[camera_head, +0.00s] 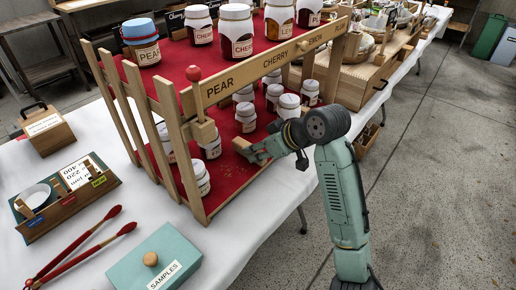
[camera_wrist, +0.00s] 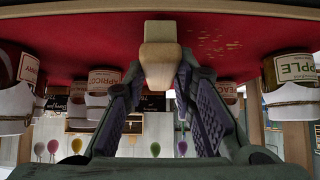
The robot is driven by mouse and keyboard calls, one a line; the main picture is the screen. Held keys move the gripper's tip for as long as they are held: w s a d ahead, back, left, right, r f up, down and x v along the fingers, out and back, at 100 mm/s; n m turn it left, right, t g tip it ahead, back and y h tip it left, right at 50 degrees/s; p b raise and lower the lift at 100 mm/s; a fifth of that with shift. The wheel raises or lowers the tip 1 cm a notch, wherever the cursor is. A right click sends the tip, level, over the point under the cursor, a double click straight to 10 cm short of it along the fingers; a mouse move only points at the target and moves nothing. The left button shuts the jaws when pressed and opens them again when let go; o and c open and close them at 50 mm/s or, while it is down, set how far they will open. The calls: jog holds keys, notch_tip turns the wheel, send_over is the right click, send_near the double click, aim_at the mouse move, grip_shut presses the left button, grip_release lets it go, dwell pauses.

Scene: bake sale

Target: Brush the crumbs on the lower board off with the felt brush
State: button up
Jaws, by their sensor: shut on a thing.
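The lower board (camera_head: 232,178) is a red shelf of the wooden stand, under the upper red board. Small tan crumbs (camera_wrist: 222,42) lie on the red surface in the wrist view, to the right of the brush; in the head view only faint specks show. My gripper (camera_head: 258,151) reaches in at the shelf's front edge.
Several white-lidded jars (camera_head: 212,146) stand around the brush on the lower board. The upper board with its lettered front rail (camera_head: 262,68) hangs close overhead. A teal SAMPLES box (camera_head: 154,262), red-tipped tongs (camera_head: 84,244) and a wooden tray (camera_head: 66,205) are on the white table.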

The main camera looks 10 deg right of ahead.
jog(key=shift+f+b, duration=0.35)
jog(key=shift+f, duration=0.15)
jog(key=shift+a, duration=0.1)
jog(key=shift+s+a, duration=1.2)
jog(key=shift+a, duration=0.3)
jog(key=shift+s+a, duration=1.15)
jog(key=shift+a, duration=0.35)
jog(key=shift+s+a, duration=1.2)
jog(key=shift+a, duration=0.3)
jog(key=shift+w+d, duration=1.2)
jog(key=shift+d, duration=0.35)
jog(key=shift+w+d, duration=1.15)
jog(key=shift+d, duration=0.4)
jog(key=shift+w+d, duration=1.2)
jog(key=shift+d, duration=0.35)
jog(key=shift+s+a+r, duration=0.1)
jog(key=shift+s+a, duration=0.35)
jog(key=shift+a, duration=0.15)
jog(key=shift+s+a, duration=0.4)
jog(key=shift+a, duration=0.2)
jog(key=shift+s+a+f, duration=0.1)
jog(key=shift+s+a, duration=0.8)
jog(key=shift+a, duration=0.25)
jog(key=shift+s+a+f, duration=0.1)
jog(key=shift+s+a, duration=0.85)
jog(key=shift+a, duration=0.2)
jog(key=shift+s+a, duration=0.9)
jog(key=shift+a, duration=0.25)
jog(key=shift+w+d, duration=1)
jog(key=shift+d, duration=0.3)
